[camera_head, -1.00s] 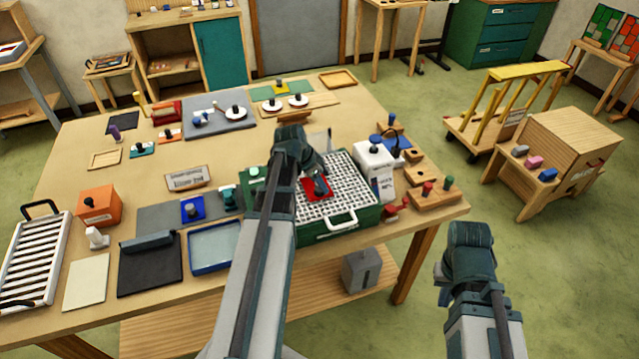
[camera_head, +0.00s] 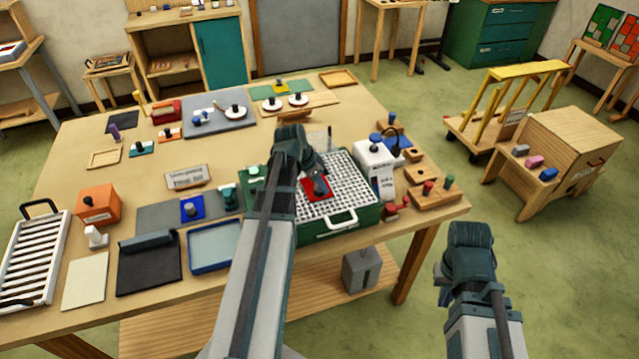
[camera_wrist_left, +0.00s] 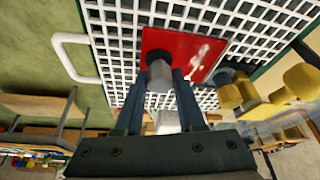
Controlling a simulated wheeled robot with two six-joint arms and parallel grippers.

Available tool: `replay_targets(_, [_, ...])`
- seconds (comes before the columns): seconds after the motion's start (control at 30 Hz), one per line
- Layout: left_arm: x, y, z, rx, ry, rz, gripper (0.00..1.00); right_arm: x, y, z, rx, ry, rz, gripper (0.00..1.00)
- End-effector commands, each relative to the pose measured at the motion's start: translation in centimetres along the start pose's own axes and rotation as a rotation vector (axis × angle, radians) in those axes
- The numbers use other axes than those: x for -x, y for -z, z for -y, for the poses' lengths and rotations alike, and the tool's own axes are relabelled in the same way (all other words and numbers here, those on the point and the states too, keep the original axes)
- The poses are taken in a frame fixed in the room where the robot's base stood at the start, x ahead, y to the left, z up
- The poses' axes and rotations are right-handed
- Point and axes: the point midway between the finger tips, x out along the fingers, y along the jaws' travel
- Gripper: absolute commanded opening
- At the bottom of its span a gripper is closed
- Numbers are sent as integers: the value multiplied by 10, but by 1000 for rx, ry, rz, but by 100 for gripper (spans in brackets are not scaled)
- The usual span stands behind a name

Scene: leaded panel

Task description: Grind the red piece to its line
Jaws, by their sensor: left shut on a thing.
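The red piece (camera_head: 311,190) lies flat on the white grid top of the green grinder (camera_head: 345,188). In the left wrist view the red piece (camera_wrist_left: 190,48) shows with pale glossy spots on its face. My left gripper (camera_head: 320,187) is over it and is shut on the grey knob (camera_wrist_left: 159,77) that stands on the piece. Yellow and blue parts of the grinder (camera_wrist_left: 255,92) show beside the piece in that view. The line on the piece cannot be made out. My right gripper (camera_head: 462,245) hangs off the table's right front; its fingers cannot be made out.
A white box (camera_head: 374,165) stands right of the grinder, and a wooden block with coloured knobs (camera_head: 432,200) lies further right. A blue piece (camera_head: 192,208) on a grey mat and a blue-rimmed tray (camera_head: 214,264) lie to the left. The table's middle is mostly clear.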

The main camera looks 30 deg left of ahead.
Motion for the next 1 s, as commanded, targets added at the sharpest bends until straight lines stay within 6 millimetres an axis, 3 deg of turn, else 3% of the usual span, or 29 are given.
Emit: replay_targets(1.0, [-1, 2, 8, 0, 0, 0, 0, 0, 0, 0, 0, 0, 0, 0])
